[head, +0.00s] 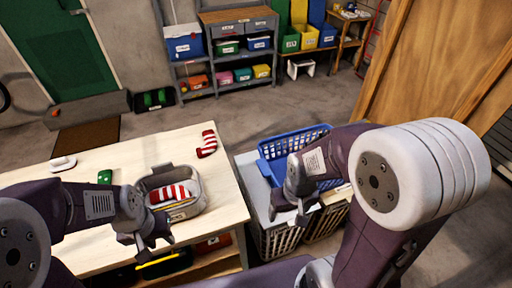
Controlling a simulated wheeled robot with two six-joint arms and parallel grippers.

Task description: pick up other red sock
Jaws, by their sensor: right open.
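One red-and-white striped sock (207,144) lies on the pale wooden table near its far right edge. A second red-and-white striped sock (174,193) lies in a small grey bin (191,211) on the same table. My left gripper (150,248) hangs near the front of the bin, apart from the sock on the table; whether its fingers are open or shut is unclear. My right gripper (289,217) is open and empty, over the laundry baskets to the right of the table. Neither gripper is at the loose sock.
The table (120,165) also holds a white item (62,163) and a green item (105,177). A blue basket (268,170) and lattice hampers (272,243) stand right of the table. A shelf (238,55) with bins is at the back; open floor lies between.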

